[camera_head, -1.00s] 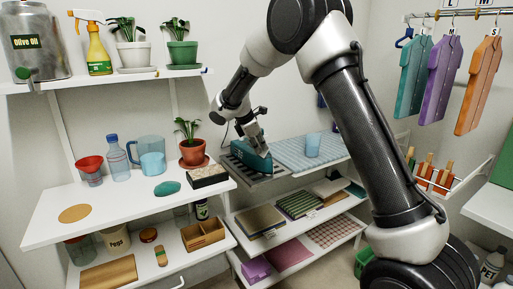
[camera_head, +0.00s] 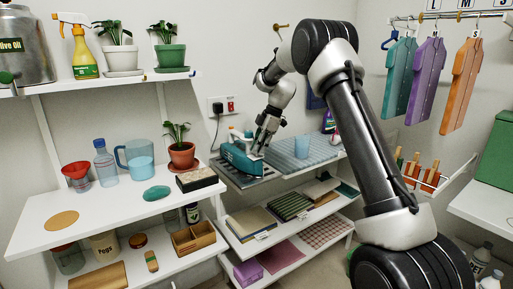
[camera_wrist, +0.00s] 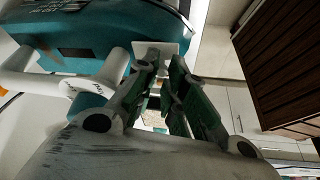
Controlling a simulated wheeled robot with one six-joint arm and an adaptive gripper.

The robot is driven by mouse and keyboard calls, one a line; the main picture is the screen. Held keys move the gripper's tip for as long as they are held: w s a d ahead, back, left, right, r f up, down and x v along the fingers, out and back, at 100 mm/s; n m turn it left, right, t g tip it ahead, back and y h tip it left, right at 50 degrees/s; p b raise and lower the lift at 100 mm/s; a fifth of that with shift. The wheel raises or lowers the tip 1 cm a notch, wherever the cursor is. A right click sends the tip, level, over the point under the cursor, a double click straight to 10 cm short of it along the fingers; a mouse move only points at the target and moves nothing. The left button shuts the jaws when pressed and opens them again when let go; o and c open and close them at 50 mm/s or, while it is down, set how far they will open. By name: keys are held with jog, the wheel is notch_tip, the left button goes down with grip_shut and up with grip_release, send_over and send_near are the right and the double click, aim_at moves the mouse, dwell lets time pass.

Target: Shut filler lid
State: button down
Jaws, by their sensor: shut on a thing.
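The teal iron-like appliance (camera_head: 240,161) rests on a dark slotted mat on the middle shelf unit. It fills the upper left of the wrist view (camera_wrist: 95,25), with a white bar-like part (camera_wrist: 45,80) in front of it. My gripper (camera_head: 260,148) reaches down to the appliance's right end. In the wrist view its fingertips (camera_wrist: 164,62) are at a small pale flat flap (camera_wrist: 165,47), which I take for the filler lid, and are shut on it. The lid's hinge and opening are hidden, so its angle cannot be told.
A potted plant (camera_head: 181,155) and a dark tray (camera_head: 197,180) are to the left. A wall socket with a plug (camera_head: 217,109) is behind.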

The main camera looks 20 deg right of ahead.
jog(key=shift+w+d+f+y, duration=0.1)
jog(key=shift+d+f+y, duration=0.1)
jog(key=shift+y, duration=0.3)
jog(key=shift+f+g, duration=0.1)
jog(key=shift+g, duration=0.2)
jog(key=c, duration=1.4)
grip_release()
jog(key=v, duration=1.2)
jog(key=shift+d+f, duration=0.1)
jog(key=shift+d, duration=0.15)
jog(key=shift+m, duration=0.3)
